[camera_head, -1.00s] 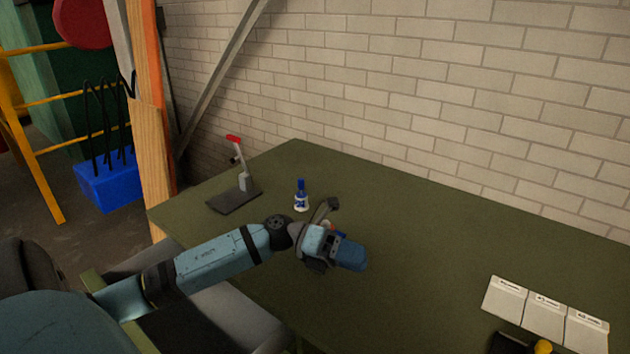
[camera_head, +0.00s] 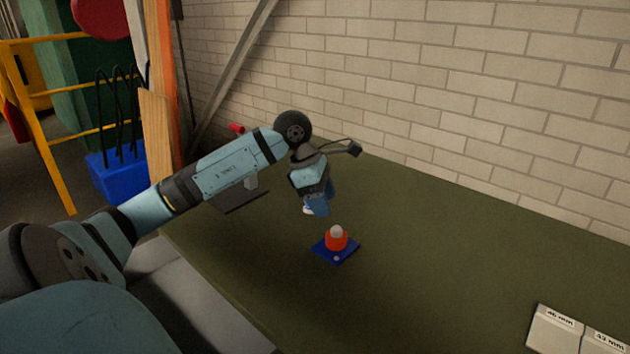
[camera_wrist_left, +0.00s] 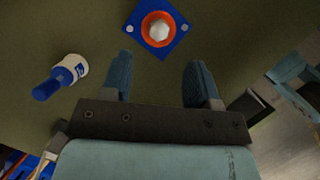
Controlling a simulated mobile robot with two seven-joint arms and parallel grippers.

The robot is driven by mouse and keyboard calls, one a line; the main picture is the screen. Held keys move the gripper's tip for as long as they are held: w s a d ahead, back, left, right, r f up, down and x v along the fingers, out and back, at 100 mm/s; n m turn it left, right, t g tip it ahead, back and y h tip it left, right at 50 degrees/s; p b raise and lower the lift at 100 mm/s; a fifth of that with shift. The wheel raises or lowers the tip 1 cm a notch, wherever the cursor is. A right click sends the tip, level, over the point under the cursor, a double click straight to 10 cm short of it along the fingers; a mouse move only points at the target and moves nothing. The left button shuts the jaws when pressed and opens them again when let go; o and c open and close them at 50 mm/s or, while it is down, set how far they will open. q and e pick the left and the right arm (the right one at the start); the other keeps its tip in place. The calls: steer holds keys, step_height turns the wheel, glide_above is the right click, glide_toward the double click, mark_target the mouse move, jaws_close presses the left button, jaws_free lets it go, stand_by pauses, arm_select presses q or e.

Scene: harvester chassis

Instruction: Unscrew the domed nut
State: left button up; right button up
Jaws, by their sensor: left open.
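The domed nut (camera_head: 336,231) is a pale grey, rounded cap on top of an orange-red round base (camera_head: 336,242). The base sits on a small blue square plate (camera_head: 335,257) on the green table. In the left wrist view the nut (camera_wrist_left: 158,31) shows from above, inside the orange ring, just beyond the fingertips. My left gripper (camera_head: 316,210) is above the table, behind and slightly left of the nut, pointing down. In the left wrist view its two blue fingers (camera_wrist_left: 158,75) are apart with nothing between them. My right gripper is not in view.
A dark stand with a red handle (camera_head: 237,128) is farther left. The table's right middle is clear.

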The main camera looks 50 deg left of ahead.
mark_target(337, 229)
arm_select(q)
steer(key=x, duration=0.7)
steer(key=c, duration=1)
steer(key=o, duration=0.7)
steer(key=shift+w+d, duration=0.1)
steer(key=shift+d, duration=0.1)
jaws_close()
steer(key=n, duration=0.2)
steer(key=shift+n+t+y+b, duration=0.3)
steer(key=shift+n+y+b, duration=0.1)
steer(key=shift+n+t+y, duration=0.3)
steer(key=shift+n, duration=0.9)
